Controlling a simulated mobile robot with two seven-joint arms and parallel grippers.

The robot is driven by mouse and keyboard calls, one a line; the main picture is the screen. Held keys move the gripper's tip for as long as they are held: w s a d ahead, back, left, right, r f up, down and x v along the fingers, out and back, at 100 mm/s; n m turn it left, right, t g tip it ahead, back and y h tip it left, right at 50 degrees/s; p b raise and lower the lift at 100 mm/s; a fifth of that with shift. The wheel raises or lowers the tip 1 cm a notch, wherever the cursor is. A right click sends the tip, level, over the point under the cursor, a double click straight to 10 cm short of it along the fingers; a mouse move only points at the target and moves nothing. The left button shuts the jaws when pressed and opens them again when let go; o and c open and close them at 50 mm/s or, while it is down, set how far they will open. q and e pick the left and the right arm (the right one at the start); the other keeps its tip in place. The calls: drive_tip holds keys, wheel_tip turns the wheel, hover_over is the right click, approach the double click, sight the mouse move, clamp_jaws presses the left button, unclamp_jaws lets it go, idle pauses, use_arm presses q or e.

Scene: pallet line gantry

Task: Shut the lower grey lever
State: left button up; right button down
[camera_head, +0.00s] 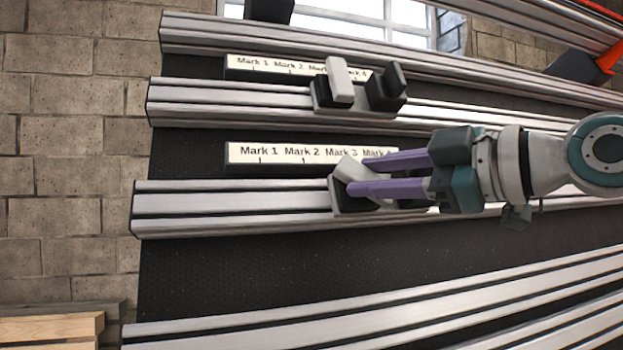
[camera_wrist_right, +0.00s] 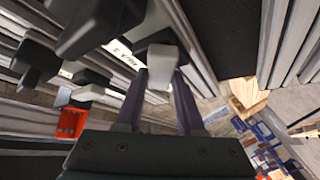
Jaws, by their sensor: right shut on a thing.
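The lower grey lever (camera_head: 348,167) sits on a dark slider base on the lower silver rail (camera_head: 230,200), below a white label strip reading Mark 1 to Mark 4 (camera_head: 272,153). The lever leans to the left. My right gripper (camera_head: 358,177) comes in from the right, its two purple fingers shut on the lever. In the right wrist view the lever's pale end (camera_wrist_right: 160,56) shows between the fingers (camera_wrist_right: 160,82). The fingers and hand hide part of the base and the lever's lower part. My left gripper is out of view.
An upper grey lever (camera_head: 339,80) stands nearly upright on the rail above, with a black block (camera_head: 386,88) close to its right. An orange piece (camera_head: 609,57) is at the far upper right. The dark panel below the lower rail (camera_head: 260,265) is clear.

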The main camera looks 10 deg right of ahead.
drive_tip(key=shift+a+m+t+h+p, duration=0.1)
drive_tip(key=shift+m+t+h+p, duration=0.25)
drive_tip(key=shift+m+t, duration=0.6)
drive_tip(key=m+h+p, duration=0.1)
drive_tip(key=m, duration=0.1)
drive_tip(key=m+t+h+p, duration=0.1)
drive_tip(key=m, duration=0.2)
drive_tip(key=shift+m+t+h+p, duration=0.25)
drive_tip(key=shift+p, duration=0.05)
drive_tip(key=m+t+h+p, duration=0.1)
drive_tip(key=m+h, duration=0.1)
drive_tip(key=m, duration=0.2)
drive_tip(key=shift+a+p, duration=0.1)
drive_tip(key=shift+p, duration=0.3)
drive_tip(key=shift+f+m+t+h+p, duration=0.1)
drive_tip(key=shift+m+t+h+p, duration=0.25)
drive_tip(key=shift+m+h, duration=0.85)
drive_tip(key=shift+m, duration=0.4)
drive_tip(key=c, duration=0.5)
unclamp_jaws()
drive_tip(key=shift+s, duration=0.1)
